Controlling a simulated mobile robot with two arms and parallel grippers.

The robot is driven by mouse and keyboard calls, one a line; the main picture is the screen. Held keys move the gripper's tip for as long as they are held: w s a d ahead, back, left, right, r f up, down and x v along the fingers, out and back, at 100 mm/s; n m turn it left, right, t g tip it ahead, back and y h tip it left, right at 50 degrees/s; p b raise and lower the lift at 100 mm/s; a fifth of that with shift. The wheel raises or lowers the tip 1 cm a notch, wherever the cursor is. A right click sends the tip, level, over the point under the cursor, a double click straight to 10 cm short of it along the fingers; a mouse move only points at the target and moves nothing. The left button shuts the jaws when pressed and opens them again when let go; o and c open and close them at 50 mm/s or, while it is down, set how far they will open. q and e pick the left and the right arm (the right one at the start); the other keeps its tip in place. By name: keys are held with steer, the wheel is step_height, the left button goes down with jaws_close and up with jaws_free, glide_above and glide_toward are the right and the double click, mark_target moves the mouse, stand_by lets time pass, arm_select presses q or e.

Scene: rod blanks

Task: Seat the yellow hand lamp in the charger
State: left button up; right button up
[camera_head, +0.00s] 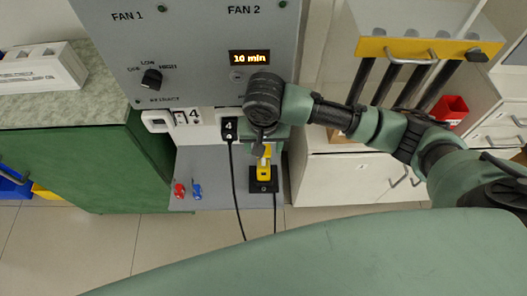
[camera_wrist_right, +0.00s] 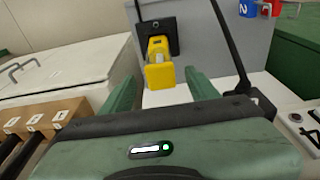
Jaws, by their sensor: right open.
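The yellow hand lamp (camera_head: 264,171) stands at the black charger (camera_head: 263,187) on the grey ledge below the panel. In the right wrist view, the lamp (camera_wrist_right: 159,72) is upright against the dark charger (camera_wrist_right: 157,26), its near end towards me. I cannot tell whether it is fully seated. My right gripper (camera_head: 264,148) is just above the lamp in the head view. In the wrist view its two fingers (camera_wrist_right: 160,80) are spread apart, one on each side of the lamp's near end, with gaps showing and no contact visible. My left gripper is not in view.
A grey panel (camera_head: 195,60) with a knob and a "10 min" display rises behind. A black cable (camera_head: 234,180) hangs left of the charger. Small red (camera_head: 179,190) and blue (camera_head: 197,190) items sit left on the ledge. A white cabinet (camera_head: 345,178) is on the right.

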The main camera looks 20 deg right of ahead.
steer(key=shift+s+r, duration=0.15)
steer(key=shift+r, duration=0.8)
steer(key=shift+s+r, duration=0.1)
steer(key=shift+r, duration=0.8)
